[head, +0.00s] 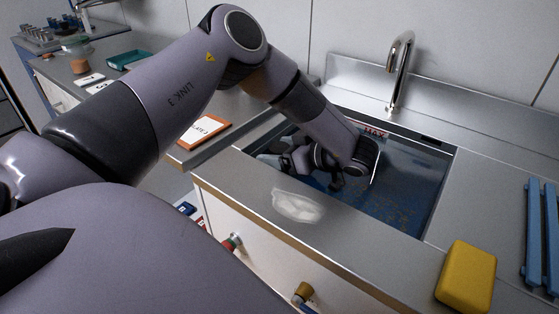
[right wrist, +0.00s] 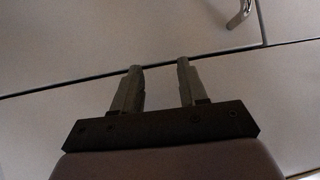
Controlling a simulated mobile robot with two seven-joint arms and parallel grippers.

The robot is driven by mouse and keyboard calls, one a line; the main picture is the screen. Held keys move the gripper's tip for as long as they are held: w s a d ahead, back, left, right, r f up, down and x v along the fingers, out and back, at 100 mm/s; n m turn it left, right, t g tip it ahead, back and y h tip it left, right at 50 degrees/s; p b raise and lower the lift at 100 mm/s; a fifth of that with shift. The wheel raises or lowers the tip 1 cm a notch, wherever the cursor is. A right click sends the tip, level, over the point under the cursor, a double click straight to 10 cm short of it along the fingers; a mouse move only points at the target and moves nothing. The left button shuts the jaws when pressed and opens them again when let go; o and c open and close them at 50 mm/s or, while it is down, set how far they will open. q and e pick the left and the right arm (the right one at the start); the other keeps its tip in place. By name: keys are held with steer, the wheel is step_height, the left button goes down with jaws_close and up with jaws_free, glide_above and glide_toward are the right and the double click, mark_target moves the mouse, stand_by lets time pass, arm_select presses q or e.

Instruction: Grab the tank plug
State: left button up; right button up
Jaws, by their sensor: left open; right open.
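The tank (head: 435,175) is a sunken metal basin with a dark blue, mottled inside and a red "MAX" label near its back edge. My left arm reaches over it from the left. My left gripper (head: 300,168) is low in the near left part of the tank, open, its fingers partly hidden by my wrist. I cannot make out the tank plug in either view. My right gripper (right wrist: 157,68) is open and empty in the right wrist view, in front of plain pale panels.
A chrome faucet (head: 400,70) stands behind the tank. A yellow sponge-like block (head: 466,277) and blue bars (head: 534,235) lie to the right. A clear crumpled patch (head: 298,206) lies on the front rim. An orange-framed card (head: 204,130) is at the left.

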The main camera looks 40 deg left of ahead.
arm_select(q)
steer(key=shift+x, duration=1)
steer(key=shift+c, duration=0.4)
arm_select(e)
steer(key=shift+w, duration=0.1)
arm_select(q)
jaws_close()
